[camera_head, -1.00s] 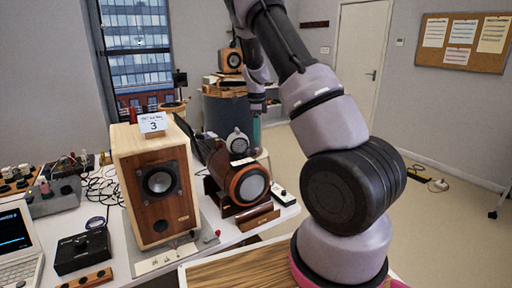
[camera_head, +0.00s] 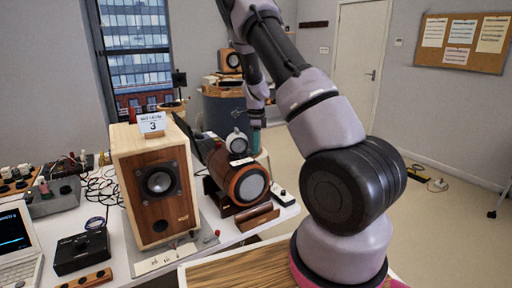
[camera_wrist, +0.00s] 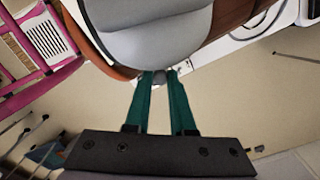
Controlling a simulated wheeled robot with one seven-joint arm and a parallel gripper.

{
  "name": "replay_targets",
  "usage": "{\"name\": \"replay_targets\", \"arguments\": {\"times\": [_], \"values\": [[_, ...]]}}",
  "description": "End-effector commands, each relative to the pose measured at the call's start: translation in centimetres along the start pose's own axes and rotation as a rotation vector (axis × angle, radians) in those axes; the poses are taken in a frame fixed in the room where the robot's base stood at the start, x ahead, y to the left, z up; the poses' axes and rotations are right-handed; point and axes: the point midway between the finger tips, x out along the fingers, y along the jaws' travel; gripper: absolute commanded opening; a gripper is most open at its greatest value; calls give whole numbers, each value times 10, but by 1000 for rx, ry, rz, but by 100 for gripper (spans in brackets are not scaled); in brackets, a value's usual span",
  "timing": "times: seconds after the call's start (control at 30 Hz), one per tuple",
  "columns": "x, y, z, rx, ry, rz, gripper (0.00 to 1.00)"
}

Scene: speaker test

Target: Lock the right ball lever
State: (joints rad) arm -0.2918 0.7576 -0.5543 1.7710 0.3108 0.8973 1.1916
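My gripper (camera_head: 256,136) is behind the round-fronted brown speaker, its green fingers pointing down. In the wrist view my gripper (camera_wrist: 160,76) has its two green fingers apart. A small dark grey rounded piece (camera_wrist: 159,77) shows between the fingertips, under the edge of a large grey rounded body (camera_wrist: 150,25). I cannot tell whether the fingers touch it, or whether it is the ball of a lever. In the head view the brown cylindrical speaker (camera_head: 224,168) lies in a wooden cradle. A small red ball (camera_head: 217,233) shows beside the box speaker's base. No right ball lever is clearly identifiable.
A wooden box speaker (camera_head: 156,187) with a number 3 card stands left of the cylinder. A black box (camera_head: 82,250), a laptop (camera_head: 16,245) and cables crowd the white table's left. A magenta frame (camera_wrist: 42,88) stands at the wrist view's left; open floor lies right.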

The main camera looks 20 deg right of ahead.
Motion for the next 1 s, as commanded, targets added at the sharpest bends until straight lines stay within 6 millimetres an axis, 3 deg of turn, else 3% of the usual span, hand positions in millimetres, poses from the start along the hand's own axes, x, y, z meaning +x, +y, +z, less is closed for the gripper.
{"name": "replay_targets", "arguments": {"times": [0.47,1.0], "values": [[0,-6,-4,-145,0,1,0],[0,-27,-9,-641,-1,0,0]]}}
